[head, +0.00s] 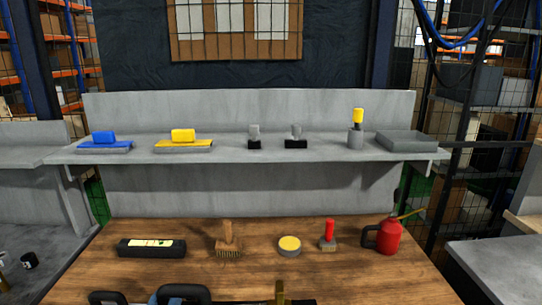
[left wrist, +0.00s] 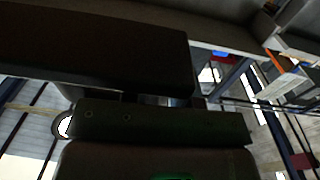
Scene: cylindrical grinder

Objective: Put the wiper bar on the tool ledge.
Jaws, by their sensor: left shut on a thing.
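My left gripper (head: 153,298) is at the bottom edge of the head view, mostly cut off, in front of the wooden bench. In the left wrist view a dark bar (left wrist: 160,120), which I take for the wiper bar, lies between two black jaw parts, and the gripper is shut on it. In the head view the held bar cannot be told apart clearly. The grey tool ledge (head: 225,152) runs across behind the bench, above and beyond the gripper. My right gripper is not in view.
The ledge holds a blue-handled block (head: 105,138), a yellow-handled block (head: 183,135), small black-based tools, a yellow-topped tool and a grey tray (head: 405,142). The bench (head: 200,275) carries a black case (head: 152,247), brushes, a round tin (head: 289,246) and a red oil can (head: 388,236).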

